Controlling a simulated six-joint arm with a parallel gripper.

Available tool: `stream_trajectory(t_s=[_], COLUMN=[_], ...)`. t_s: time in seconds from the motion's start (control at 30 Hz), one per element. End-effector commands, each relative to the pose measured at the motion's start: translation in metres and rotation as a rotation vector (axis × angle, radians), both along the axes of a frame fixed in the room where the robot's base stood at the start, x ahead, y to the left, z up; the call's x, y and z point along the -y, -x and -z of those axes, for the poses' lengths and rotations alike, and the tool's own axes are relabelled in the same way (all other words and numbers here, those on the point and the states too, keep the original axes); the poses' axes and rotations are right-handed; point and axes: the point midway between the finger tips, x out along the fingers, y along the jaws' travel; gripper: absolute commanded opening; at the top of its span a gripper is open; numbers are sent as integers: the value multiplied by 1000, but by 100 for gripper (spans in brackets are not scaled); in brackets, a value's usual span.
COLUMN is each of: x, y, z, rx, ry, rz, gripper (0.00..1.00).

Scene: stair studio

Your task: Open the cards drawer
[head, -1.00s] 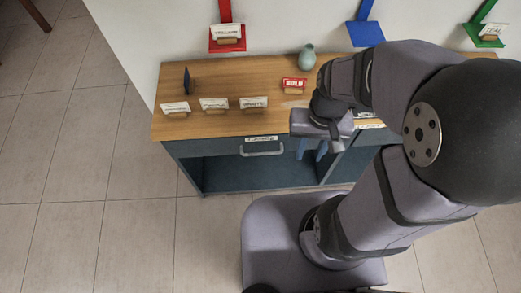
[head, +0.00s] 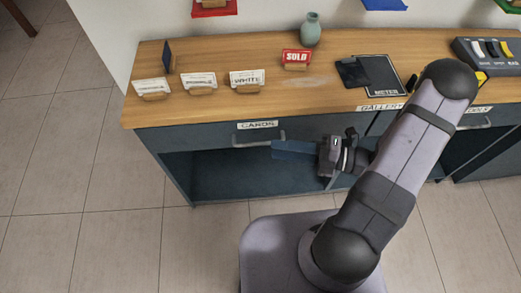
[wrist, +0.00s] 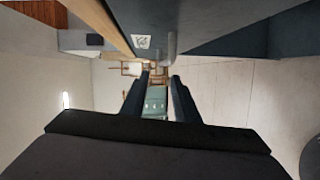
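The cards drawer (head: 205,138) is the dark blue-grey front at the left of the cabinet, under a label reading CARDS (head: 258,125). It looks shut, about flush with the cabinet face. Its silvery bar handle (head: 259,141) shows below the label. My gripper (head: 273,150) is in front of the cabinet, its fingers pointing left, just right of and slightly below the handle. In the wrist view my gripper (wrist: 160,75) has its two fingers apart with nothing held between them. The handle (wrist: 171,46) shows beyond the fingertips, near the label (wrist: 142,42).
The wooden top (head: 215,110) holds three small card stands, a red SOLD sign (head: 296,56), a green vase (head: 310,30) and a METER pad (head: 385,78). An open compartment (head: 235,178) lies below the drawer. The tiled floor (head: 95,240) in front at left is clear.

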Motion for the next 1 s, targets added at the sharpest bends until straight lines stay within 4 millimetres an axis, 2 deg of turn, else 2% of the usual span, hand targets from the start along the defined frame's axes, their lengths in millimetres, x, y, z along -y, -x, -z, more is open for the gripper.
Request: stream_trajectory(t_s=[0.03, 0.2, 0.37, 1.0], x=[4, 9, 6, -53], y=[-4, -10, -11, -33], z=[8, 10, 10, 15], rx=[-31, -76, -77, -75], ry=[-27, -67, -68, -64], rz=[34, 82, 82, 76], gripper=[28, 28, 28, 28])
